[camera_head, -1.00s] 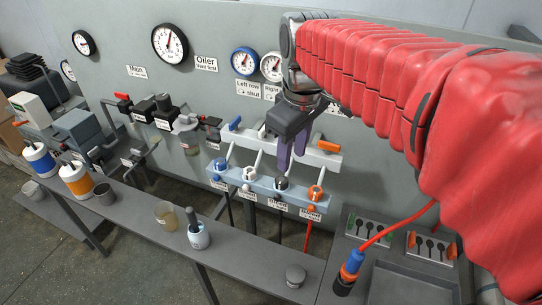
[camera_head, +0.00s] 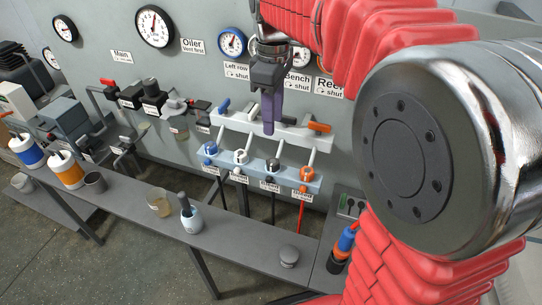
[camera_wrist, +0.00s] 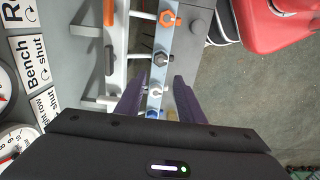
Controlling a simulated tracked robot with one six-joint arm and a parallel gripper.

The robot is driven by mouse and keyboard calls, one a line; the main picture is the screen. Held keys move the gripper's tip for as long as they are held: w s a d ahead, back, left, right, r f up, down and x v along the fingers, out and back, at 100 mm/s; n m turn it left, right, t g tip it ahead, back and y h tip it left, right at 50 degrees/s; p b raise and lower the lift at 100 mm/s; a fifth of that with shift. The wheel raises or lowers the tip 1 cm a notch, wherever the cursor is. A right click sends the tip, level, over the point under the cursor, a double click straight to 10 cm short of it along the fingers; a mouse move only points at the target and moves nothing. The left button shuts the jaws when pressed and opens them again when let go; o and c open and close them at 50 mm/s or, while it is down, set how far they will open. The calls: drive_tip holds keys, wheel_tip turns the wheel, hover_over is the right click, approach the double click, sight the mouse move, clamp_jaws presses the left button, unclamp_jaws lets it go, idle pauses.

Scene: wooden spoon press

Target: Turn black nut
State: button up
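The black nut (camera_head: 273,164) is the third along a pale blue rail (camera_head: 235,173) on the wall rig, between a white nut (camera_head: 240,156) and an orange nut (camera_head: 307,174). In the wrist view the black nut (camera_wrist: 160,59) looks dark grey and lies beyond the fingertips. My gripper (camera_head: 268,130) hangs just above the rail, its purple fingers apart from the black nut. In the wrist view my gripper (camera_wrist: 156,82) is open and empty, with the white nut (camera_wrist: 156,90) showing between its fingers. The blue nut (camera_head: 210,149) is at the rail's left end.
A white upper rail (camera_head: 290,130) with an orange handle (camera_head: 319,127) and a blue handle (camera_head: 223,105) runs behind my fingers. Gauges and labels are on the wall. A grey bench (camera_head: 240,240) with cups crosses the front. My arm hides much of the right.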

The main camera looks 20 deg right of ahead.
sight(273, 161)
wheel_tip(273, 161, down, 14)
drive_tip(key=shift+r, duration=0.2)
idle(0.4)
drive_tip(key=shift+c, duration=0.4)
